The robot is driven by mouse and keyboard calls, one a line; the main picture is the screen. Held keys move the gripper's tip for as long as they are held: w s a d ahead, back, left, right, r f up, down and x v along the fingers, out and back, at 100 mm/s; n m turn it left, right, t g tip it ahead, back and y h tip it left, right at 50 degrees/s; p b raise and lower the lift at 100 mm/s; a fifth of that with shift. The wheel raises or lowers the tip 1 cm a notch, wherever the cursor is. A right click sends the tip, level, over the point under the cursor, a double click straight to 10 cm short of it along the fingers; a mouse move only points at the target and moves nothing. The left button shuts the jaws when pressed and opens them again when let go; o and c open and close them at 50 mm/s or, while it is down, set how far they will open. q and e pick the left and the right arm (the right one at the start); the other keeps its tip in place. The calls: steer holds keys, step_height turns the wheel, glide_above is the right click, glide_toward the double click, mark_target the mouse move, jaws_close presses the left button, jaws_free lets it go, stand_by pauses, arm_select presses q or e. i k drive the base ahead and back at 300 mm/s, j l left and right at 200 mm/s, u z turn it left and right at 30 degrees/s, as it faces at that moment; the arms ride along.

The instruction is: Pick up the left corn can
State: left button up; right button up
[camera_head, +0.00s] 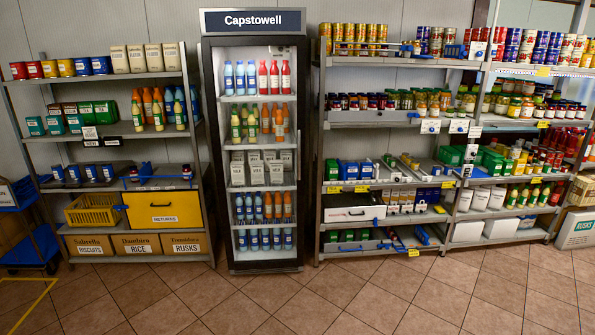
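Neither of my grippers shows in the head view. A row of yellow-gold cans (359,33) stands upright at the left end of the top shelf, right of the fridge. Their labels are too small to read, so I cannot tell whether these are the corn cans. I cannot make out which single can is the left corn can.
A tall fridge (205,130) with bottles and cartons stands in the middle. A left shelf unit (92,79) holds boxes, bottles and a yellow crate (92,211). A blue trolley (33,248) is at far left. The tiled floor (350,295) in front is clear.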

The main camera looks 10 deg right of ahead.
mark_target(528, 169)
steer(key=i+z, duration=0.25)
steer(key=i, duration=0.25)
steer(key=i+z, duration=0.25)
steer(key=i, duration=0.2)
steer(key=i+j+z, duration=0.25)
steer(key=i, duration=0.25)
steer(key=i+j+z, duration=0.1)
steer(key=i+z, duration=0.15)
steer(key=i, duration=0.2)
